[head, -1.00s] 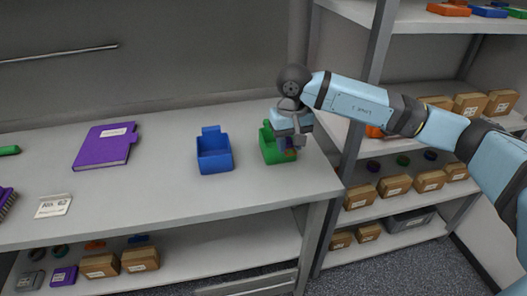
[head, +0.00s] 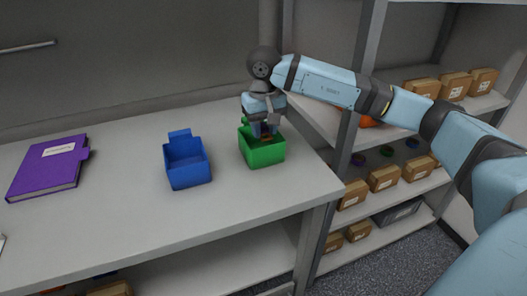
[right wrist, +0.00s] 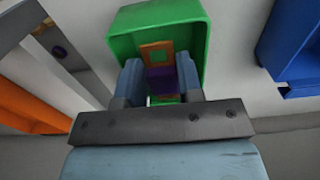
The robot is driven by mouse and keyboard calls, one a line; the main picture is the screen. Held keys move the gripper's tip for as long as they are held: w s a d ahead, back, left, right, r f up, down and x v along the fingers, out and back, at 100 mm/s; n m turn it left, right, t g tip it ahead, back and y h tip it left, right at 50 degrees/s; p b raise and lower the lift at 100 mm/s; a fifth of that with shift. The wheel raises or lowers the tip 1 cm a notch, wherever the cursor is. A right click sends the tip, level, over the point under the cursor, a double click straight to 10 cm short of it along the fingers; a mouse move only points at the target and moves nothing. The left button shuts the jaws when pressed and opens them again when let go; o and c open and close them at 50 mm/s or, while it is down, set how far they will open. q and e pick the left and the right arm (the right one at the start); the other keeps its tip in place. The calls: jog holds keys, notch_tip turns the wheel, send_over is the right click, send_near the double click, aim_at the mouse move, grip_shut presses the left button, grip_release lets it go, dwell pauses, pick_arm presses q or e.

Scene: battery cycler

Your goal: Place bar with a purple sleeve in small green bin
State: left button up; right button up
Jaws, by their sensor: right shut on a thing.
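The small green bin (head: 262,153) stands on the table near its right end, and it also shows in the right wrist view (right wrist: 123,47). My right gripper (head: 266,132) points down into the mouth of the bin. In the right wrist view its two blue fingers (right wrist: 159,84) are shut on the bar with a purple sleeve (right wrist: 160,80). My left gripper is not in view.
A blue bin (head: 188,170) stands to the left of the green bin, with a gap between them. A purple binder (head: 48,167) lies farther left. A shelf post (head: 357,110) and shelves with cardboard boxes (head: 384,178) are to the right.

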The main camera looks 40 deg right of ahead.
aim_at(264, 131)
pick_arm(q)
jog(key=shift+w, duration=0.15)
pick_arm(e)
notch_tip(264, 131, down, 7)
jog(key=shift+f, duration=0.15)
jog(key=shift+f+b, duration=0.1)
jog(key=shift+b, duration=0.25)
jog(key=o, duration=1)
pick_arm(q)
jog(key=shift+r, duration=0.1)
pick_arm(e)
jog(key=shift+r, duration=0.2)
pick_arm(q)
jog(key=shift+p, duration=0.6)
pick_arm(e)
notch_tip(264, 131, up, 12)
jog(key=shift+f, duration=0.1)
